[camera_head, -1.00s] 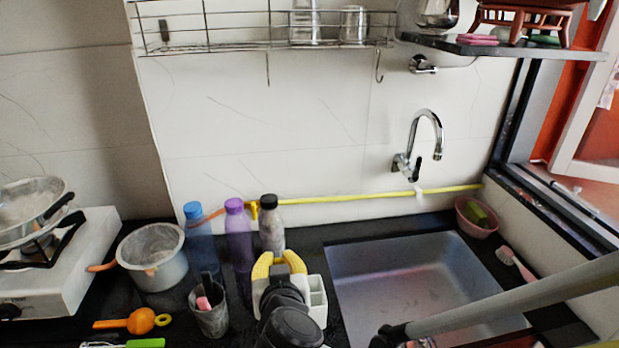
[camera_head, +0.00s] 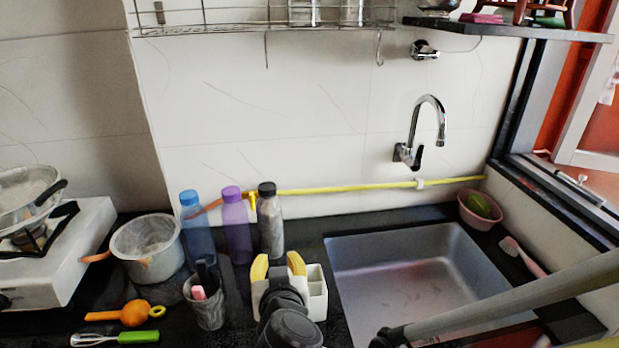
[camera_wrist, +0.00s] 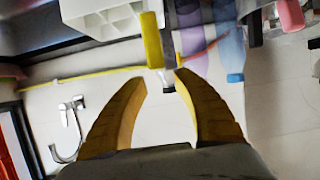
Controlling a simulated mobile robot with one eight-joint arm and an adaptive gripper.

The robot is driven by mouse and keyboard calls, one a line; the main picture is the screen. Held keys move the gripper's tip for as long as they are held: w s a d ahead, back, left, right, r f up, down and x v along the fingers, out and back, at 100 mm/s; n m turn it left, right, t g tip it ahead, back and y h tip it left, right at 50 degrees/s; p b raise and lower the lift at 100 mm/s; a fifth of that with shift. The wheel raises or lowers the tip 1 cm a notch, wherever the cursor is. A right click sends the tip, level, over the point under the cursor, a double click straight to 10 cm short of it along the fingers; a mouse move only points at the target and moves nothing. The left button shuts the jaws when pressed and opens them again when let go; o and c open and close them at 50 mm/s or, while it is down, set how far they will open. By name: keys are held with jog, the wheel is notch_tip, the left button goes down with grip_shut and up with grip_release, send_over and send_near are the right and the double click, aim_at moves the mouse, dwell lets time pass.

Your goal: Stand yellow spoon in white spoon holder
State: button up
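The white spoon holder (camera_head: 318,292) stands on the dark counter just left of the sink. It also shows at the top of the wrist view (camera_wrist: 100,14). My gripper (camera_head: 278,266) is over the holder's left part in the head view. Its two yellow fingers are apart. In the wrist view, the gripper (camera_wrist: 160,76) is open, and a yellow bar that seems to be the yellow spoon (camera_wrist: 153,42) shows beside the holder's edge, in line with the gap between the fingertips. The spoon's lower part is hidden. I cannot pick the spoon out in the head view.
Blue (camera_head: 198,230), purple (camera_head: 237,228) and grey (camera_head: 270,225) bottles stand behind my gripper. A grey cup (camera_head: 207,308) with items is at left. A pot (camera_head: 148,248) and an orange squeezer (camera_head: 130,314) lie further left. The sink (camera_head: 410,270) is at right.

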dwell(0.3)
jog(key=v, duration=1.2)
jog(key=shift+d, duration=0.1)
dwell(0.4)
